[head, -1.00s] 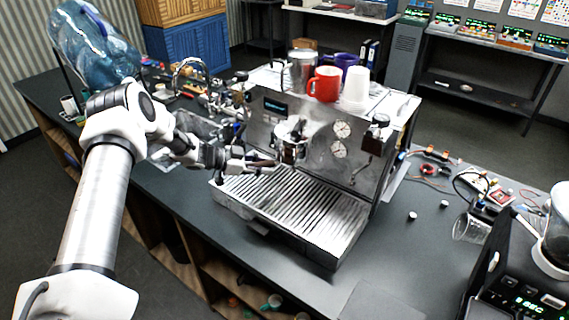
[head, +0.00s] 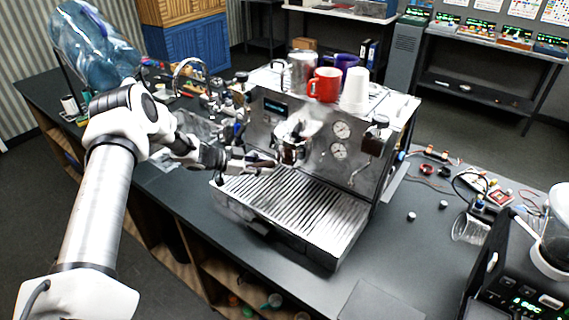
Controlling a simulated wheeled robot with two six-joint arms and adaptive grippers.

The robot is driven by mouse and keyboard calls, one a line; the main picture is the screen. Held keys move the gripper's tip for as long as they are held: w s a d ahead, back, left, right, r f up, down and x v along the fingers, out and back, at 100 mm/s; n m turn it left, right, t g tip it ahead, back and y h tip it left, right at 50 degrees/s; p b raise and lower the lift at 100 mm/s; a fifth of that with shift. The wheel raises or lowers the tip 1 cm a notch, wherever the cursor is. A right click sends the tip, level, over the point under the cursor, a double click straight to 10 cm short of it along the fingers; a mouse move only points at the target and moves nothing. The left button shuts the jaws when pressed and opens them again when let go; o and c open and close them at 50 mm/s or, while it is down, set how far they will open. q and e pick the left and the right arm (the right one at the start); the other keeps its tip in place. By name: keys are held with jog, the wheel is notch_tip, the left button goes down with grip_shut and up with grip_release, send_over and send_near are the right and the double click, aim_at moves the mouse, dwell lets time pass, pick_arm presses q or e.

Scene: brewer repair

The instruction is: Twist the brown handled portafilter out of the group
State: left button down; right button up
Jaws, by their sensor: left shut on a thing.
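The espresso machine (head: 360,185) stands on the dark counter, with its group (head: 292,132) on the front face above the ribbed drip tray (head: 290,205). The portafilter (head: 290,155) sits under the group; its handle points toward my left gripper and is mostly covered, so its brown colour is hard to make out. My left gripper (head: 262,163) comes in from the left, just in front of the group, and is shut on the portafilter handle. Whether the portafilter is still seated in the group cannot be told. My right gripper is not in view.
A red mug (head: 324,85), a purple mug (head: 347,66), a steel pitcher (head: 302,68) and white cups (head: 355,92) stand on the machine. A grinder (head: 520,265) is at the lower right. Loose wires and small parts lie right of the machine.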

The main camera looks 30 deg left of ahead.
pick_arm(q)
jog(key=shift+f, duration=0.75)
dwell(1.4)
dwell(0.6)
dwell(0.5)
jog(key=s+a, duration=0.9)
jog(key=shift+a, duration=0.25)
dwell(0.4)
